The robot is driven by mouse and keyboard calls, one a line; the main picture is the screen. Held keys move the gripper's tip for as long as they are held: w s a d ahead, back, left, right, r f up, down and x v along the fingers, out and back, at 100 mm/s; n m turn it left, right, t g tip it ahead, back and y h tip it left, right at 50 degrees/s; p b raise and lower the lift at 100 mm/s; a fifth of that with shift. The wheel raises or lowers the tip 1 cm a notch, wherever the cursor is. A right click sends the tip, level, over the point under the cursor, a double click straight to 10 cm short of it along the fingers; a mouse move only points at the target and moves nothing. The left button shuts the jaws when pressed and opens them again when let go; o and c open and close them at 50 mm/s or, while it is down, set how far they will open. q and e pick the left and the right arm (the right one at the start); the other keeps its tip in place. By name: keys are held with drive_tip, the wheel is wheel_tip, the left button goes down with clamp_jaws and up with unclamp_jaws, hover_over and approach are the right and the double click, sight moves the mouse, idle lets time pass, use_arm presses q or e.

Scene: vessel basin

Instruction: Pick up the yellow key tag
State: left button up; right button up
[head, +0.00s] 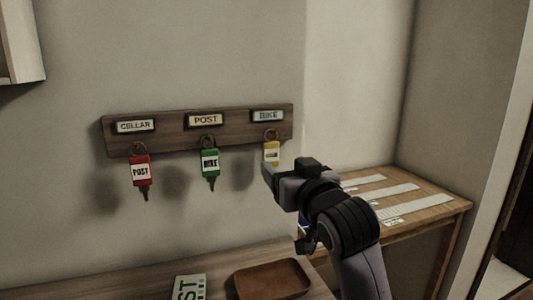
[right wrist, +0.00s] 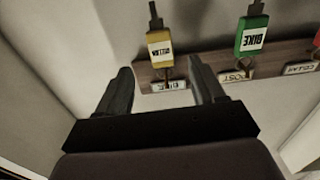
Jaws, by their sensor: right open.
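The yellow key tag (head: 271,152) hangs from a hook under the "BIKE" plate at the right end of a wooden key rack (head: 155,145). Its lower part and key are hidden behind my right gripper (head: 268,172) in the head view. In the right wrist view, which is upside down, the yellow tag (right wrist: 159,51) shows between the two open fingers (right wrist: 160,66), with its key and a label that seems to read "CELLAR". The fingers are apart and hold nothing; I cannot tell how far beyond them the tag is. My left gripper is not in view.
A green tag (head: 210,162) marked "BIKE" hangs under the "POST" plate, and a red tag (head: 140,170) marked "POST" under "CELLAR". Below are a brown tray (head: 272,279) and a white sign (head: 188,288). A side table (head: 440,207) with paper strips stands right.

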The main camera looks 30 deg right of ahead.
sight(272, 153)
drive_tip(key=x, duration=0.1)
drive_tip(key=p+x, duration=0.1)
drive_tip(key=x, duration=0.3)
drive_tip(key=shift+r, duration=0.35)
drive_tip(key=shift+w+d, duration=0.15)
drive_tip(key=shift+w, duration=0.55)
drive_tip(key=c, duration=1.2)
